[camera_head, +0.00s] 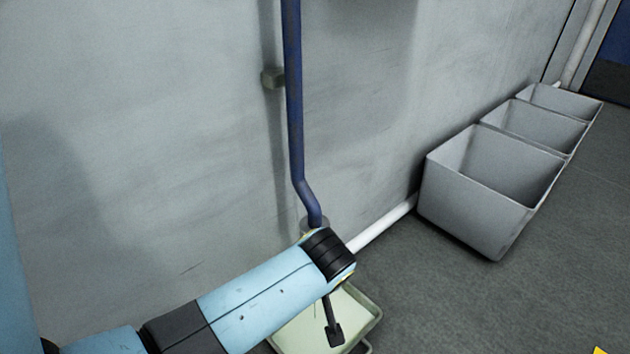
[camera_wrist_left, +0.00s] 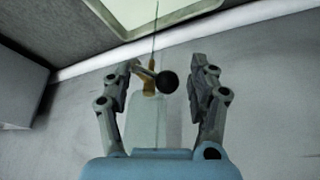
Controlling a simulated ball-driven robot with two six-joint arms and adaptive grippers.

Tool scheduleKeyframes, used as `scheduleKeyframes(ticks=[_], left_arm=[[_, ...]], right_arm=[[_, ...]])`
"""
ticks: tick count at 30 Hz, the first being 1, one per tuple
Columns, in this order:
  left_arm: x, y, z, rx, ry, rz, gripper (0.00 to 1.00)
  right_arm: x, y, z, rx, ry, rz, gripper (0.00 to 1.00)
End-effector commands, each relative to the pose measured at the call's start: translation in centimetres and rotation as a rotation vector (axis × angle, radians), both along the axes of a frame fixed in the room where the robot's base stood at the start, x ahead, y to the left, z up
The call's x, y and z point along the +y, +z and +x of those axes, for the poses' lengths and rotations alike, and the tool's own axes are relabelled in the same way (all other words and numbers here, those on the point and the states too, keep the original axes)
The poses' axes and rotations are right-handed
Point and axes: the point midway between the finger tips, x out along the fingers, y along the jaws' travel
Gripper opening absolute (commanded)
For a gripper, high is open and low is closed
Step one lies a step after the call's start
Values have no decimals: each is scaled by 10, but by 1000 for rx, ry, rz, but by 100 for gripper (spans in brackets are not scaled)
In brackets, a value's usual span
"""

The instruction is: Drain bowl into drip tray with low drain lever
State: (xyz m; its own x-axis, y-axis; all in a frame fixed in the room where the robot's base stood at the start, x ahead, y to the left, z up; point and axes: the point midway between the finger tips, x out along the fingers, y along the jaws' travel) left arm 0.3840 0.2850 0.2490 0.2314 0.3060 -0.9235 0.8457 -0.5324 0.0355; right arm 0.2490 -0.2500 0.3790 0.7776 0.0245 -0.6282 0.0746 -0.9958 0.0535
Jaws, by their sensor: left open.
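The drain lever shows in the left wrist view as a dark round knob (camera_wrist_left: 168,82) beside a brass-coloured fitting (camera_wrist_left: 149,87). My left gripper (camera_wrist_left: 163,72) is open, with the knob between its spread fingers, nearer the left one in the picture. I cannot tell whether either finger touches it. In the head view my left forearm covers the lever and most of the gripper. The pale green drip tray (camera_head: 356,304) lies on the floor below, partly hidden by the arm; it also shows in the left wrist view (camera_wrist_left: 150,12). The bowl is not seen. My right gripper is not in view.
A blue pipe (camera_head: 294,110) runs down the grey wall to behind my wrist. A white pipe (camera_head: 384,226) runs along the wall's foot. Several grey open bins (camera_head: 480,215) line the wall at right.

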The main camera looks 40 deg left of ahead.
Motion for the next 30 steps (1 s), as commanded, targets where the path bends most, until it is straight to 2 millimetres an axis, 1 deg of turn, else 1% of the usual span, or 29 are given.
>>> scheduleKeyframes(ticks=[9, 10, 22, 23, 30], left_arm=[[0, 0, 1, -1, 0, 0, 60], [0, 0, 1, -1, 0, 0, 58], [0, -1, 0, 0, 0, 0, 6], [0, -1, 0, 1, 0, 0, 3], [0, -1, -1, 6, 1, 0, 3]], right_arm=[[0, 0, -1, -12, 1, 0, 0], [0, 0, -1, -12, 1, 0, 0], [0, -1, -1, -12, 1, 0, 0], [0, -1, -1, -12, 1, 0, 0], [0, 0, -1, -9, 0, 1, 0]])
